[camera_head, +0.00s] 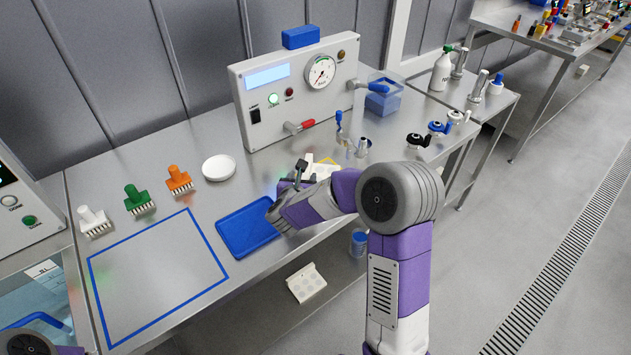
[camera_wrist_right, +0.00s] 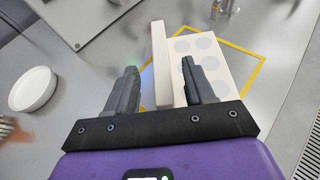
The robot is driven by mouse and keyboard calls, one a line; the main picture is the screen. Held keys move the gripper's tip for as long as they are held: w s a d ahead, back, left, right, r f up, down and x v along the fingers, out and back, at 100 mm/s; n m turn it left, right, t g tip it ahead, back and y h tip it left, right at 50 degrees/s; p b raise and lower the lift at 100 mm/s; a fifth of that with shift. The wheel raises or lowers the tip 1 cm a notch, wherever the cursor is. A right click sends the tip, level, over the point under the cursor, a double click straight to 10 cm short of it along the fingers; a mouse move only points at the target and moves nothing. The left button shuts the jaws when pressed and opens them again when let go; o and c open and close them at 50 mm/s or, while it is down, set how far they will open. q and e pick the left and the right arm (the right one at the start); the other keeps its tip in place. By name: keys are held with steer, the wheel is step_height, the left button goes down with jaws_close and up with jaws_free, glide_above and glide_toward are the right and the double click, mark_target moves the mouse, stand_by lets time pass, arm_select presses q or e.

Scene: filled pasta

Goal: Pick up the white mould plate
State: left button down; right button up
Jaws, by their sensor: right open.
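The white mould plate (camera_wrist_right: 208,62) lies on the steel table inside a yellow outline. It has several round grey hollows and a raised white bar (camera_wrist_right: 161,62) along one side. In the head view only part of the plate (camera_head: 325,169) shows behind my right gripper (camera_head: 303,172). In the right wrist view my right gripper (camera_wrist_right: 158,68) is open and empty, with the bar between its two dark fingers in the picture. The right finger overlaps the plate's hollowed face. Whether the fingers touch it I cannot tell. My left gripper is out of view.
A blue tray (camera_head: 247,229) lies left of my right gripper, beside a blue-outlined area (camera_head: 155,275). A white dish (camera_head: 218,168) and orange, green and white stamps (camera_head: 179,180) stand behind. A gauge box (camera_head: 295,88) stands at the back. Another white plate (camera_head: 306,283) is on the lower shelf.

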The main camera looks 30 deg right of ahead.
mark_target(320, 178)
steer(key=x, duration=0.4)
steer(key=shift+w+d, duration=0.25)
steer(key=shift+w, duration=0.05)
jaws_close()
